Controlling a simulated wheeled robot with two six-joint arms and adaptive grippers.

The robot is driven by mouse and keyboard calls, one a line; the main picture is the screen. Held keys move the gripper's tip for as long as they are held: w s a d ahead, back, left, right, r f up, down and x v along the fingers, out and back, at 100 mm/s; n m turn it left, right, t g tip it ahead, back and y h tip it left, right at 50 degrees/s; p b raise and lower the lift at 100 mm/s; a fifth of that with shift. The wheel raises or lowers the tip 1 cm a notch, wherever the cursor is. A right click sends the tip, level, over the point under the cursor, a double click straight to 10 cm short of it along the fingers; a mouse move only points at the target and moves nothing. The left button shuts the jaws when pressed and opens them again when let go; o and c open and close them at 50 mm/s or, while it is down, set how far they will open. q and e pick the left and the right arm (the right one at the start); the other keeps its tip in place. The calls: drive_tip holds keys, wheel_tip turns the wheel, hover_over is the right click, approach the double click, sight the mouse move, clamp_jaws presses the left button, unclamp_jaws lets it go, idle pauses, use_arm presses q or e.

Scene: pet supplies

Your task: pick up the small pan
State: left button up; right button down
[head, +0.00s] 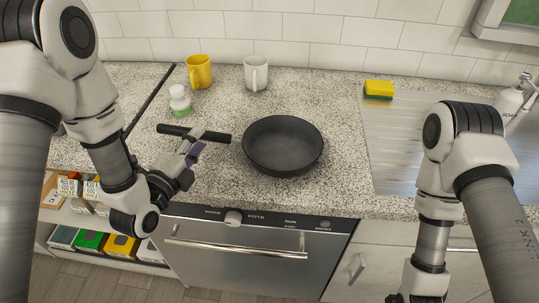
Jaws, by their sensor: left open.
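The small dark pan (283,146) sits upright on the speckled counter above the oven front, its handle pointing left. My left gripper (193,143) is open at the handle, left of the pan's bowl. One finger overlaps the handle in the picture and a purplish pad shows just below it. I cannot tell whether the fingers touch the handle. My right arm hangs at the right, in front of the counter edge, and its fingers are out of the picture.
A yellow mug (199,72), a white mug (256,73) and a small white-green bottle (180,100) stand behind the handle. A yellow sponge (379,89) lies by the metal drainboard (400,135) at right. The counter right of the pan is clear.

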sight(212, 140)
use_arm(q)
drive_tip(key=f, duration=0.4)
drive_tip(key=shift+d+f, duration=0.2)
drive_tip(key=shift+f, duration=0.1)
drive_tip(key=p+x, duration=0.2)
drive_tip(key=x, duration=0.5)
drive_tip(key=shift+w+a+r, duration=0.1)
drive_tip(key=shift+w+r, duration=0.05)
drive_tip(key=shift+w, duration=0.2)
clamp_jaws()
